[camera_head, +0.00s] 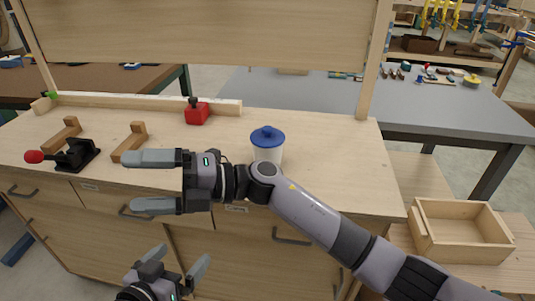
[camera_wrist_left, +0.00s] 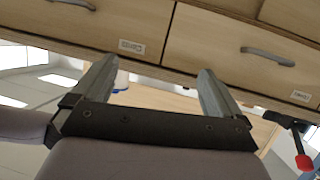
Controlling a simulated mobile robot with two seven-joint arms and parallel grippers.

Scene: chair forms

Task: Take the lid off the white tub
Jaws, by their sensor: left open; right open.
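The white tub (camera_head: 268,154) stands upright on the wooden workbench, with its blue knobbed lid (camera_head: 267,136) on top. My right gripper (camera_head: 128,182) reaches in from the right, its arm passing in front of the tub's lower part. It is open, empty and points left over the bench's front area, well left of the tub. My left gripper (camera_head: 183,255) is low in front of the drawers, open and empty. In the left wrist view the picture is upside down; the tub's white and blue (camera_wrist_left: 122,80) shows partly, mostly hidden behind a finger.
A red block-like item (camera_head: 196,112) lies near the back ledge. A black clamp with a red knob (camera_head: 76,155) and wooden blocks (camera_head: 130,142) stand at left. Drawer handles (camera_head: 291,237) jut from the bench front. A wooden open box (camera_head: 463,231) is at right. Bench right of the tub is clear.

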